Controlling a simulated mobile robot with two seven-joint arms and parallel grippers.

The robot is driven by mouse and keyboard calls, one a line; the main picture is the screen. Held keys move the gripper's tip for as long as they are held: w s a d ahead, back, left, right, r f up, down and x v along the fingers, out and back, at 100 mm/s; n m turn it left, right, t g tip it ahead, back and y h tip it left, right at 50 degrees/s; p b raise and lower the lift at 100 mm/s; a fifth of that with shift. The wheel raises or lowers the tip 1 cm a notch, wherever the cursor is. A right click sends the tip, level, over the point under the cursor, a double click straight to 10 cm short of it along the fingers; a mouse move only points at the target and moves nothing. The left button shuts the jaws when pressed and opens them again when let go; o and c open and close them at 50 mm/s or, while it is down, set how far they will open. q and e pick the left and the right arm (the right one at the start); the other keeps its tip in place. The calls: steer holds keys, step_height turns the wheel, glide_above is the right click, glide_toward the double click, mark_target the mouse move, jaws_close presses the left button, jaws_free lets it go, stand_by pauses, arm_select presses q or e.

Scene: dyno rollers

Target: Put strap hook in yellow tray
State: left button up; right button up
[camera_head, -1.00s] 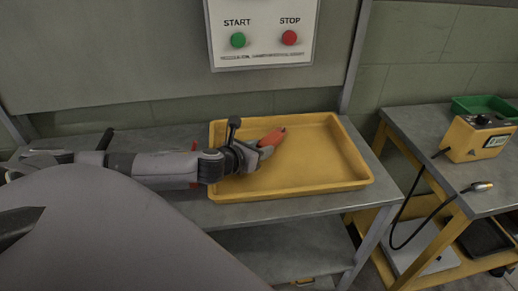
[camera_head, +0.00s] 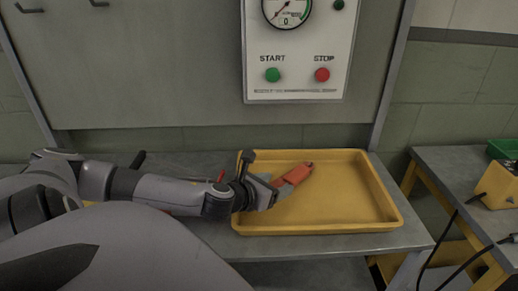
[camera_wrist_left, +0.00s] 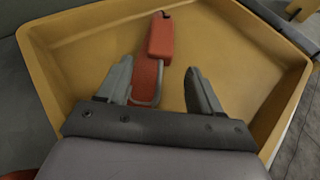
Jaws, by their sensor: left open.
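The yellow tray (camera_head: 345,206) stands on the grey metal bench. The strap hook, a red-orange piece with a metal loop (camera_head: 299,173), lies inside the tray; it also shows in the left wrist view (camera_wrist_left: 160,42). My left gripper (camera_head: 277,189) is over the left part of the tray. In the left wrist view its two fingers (camera_wrist_left: 160,82) are spread apart. The hook's metal loop and lower part are between the fingers, nearer the left finger, with the red body reaching beyond the fingertips. I cannot tell whether the left finger touches it. My right gripper is not in view.
A panel with a gauge (camera_head: 287,12), green START button (camera_head: 273,75) and red STOP button (camera_head: 322,75) is behind the bench. A second table (camera_head: 455,172) at right holds a yellow box (camera_head: 497,186) with cables. The tray's right half is empty.

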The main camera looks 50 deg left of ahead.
arm_select(q)
steer(key=shift+v, duration=3.45)
